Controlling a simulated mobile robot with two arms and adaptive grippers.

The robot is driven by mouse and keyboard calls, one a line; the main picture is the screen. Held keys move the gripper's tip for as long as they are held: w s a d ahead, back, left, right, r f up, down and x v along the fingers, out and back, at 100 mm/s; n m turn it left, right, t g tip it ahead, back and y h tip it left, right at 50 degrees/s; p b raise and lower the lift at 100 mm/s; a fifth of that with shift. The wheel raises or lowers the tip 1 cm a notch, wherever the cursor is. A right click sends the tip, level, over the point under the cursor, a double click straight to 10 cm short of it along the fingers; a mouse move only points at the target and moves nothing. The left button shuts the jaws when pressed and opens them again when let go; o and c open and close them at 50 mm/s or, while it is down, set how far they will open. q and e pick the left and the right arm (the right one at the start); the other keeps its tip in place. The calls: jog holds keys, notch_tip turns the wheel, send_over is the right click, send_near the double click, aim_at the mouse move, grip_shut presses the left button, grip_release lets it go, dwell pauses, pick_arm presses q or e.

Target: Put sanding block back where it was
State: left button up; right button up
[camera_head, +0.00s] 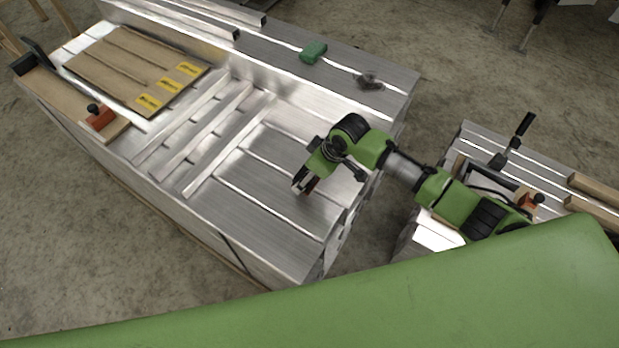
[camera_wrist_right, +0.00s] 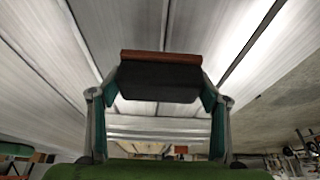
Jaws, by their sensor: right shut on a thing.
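My right gripper (camera_head: 305,184) is shut on a dark block with a reddish-brown layer, which looks like the sanding block (camera_wrist_right: 158,78). In the right wrist view the block lies crosswise between the two fingers. I cannot tell whether the block touches the metal surface. My left gripper is not in view.
A green object (camera_head: 313,52) and a small dark object (camera_head: 370,81) lie on the trailer's far ledge. Metal bars (camera_head: 205,125) cross the middle.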

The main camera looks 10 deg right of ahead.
jog(key=shift+f, duration=1.55)
jog(key=shift+f, duration=0.15)
jog(key=o, duration=1.1)
jog(key=shift+c, duration=0.2)
jog(key=shift+r, duration=0.2)
jog(key=v, duration=1.2)
jog(key=shift+p, duration=0.35)
jog(key=shift+f, duration=0.1)
